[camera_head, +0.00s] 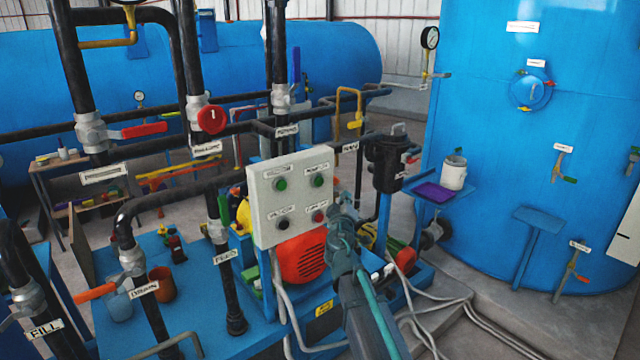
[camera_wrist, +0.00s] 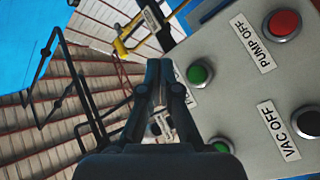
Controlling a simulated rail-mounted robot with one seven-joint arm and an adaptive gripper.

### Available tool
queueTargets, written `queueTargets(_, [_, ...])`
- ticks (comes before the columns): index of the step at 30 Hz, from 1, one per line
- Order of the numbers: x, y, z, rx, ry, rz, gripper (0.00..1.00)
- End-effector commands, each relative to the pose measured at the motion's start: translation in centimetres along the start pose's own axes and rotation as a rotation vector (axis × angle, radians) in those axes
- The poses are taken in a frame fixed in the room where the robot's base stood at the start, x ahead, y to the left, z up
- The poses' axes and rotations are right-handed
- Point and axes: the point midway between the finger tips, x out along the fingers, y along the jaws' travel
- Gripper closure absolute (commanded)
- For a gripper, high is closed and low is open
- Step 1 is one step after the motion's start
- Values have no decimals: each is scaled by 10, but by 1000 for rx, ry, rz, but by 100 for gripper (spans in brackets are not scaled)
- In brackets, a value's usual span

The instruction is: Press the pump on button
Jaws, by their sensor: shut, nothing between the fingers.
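The grey control panel (camera_head: 299,200) carries two green buttons in its upper row, with a black and a red button below. The upper right green button, the pump on button (camera_head: 318,181), sits above the red PUMP OFF button (camera_head: 318,216). In the wrist view the pump on button (camera_wrist: 200,73) is just right of my fingertips, and its label is partly hidden by a finger. My gripper (camera_wrist: 160,72) is shut and empty, its tips apart from that button in the picture. In the head view my gripper (camera_head: 345,212) is by the panel's right edge.
The other green button (camera_wrist: 222,146) is partly hidden behind my gripper; the black VAC OFF button (camera_wrist: 308,122) is beside it. A red-orange motor (camera_head: 303,258) sits below the panel. A black filter housing (camera_head: 387,165) and pipes stand to the right and behind.

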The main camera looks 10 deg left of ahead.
Motion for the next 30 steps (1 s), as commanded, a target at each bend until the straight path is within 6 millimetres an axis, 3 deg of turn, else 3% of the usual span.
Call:
queueTargets(11, [8, -4, -5, -1, -1, 0, 100])
queueTargets(30, [58, -43, -39, 0, -1, 0, 100])
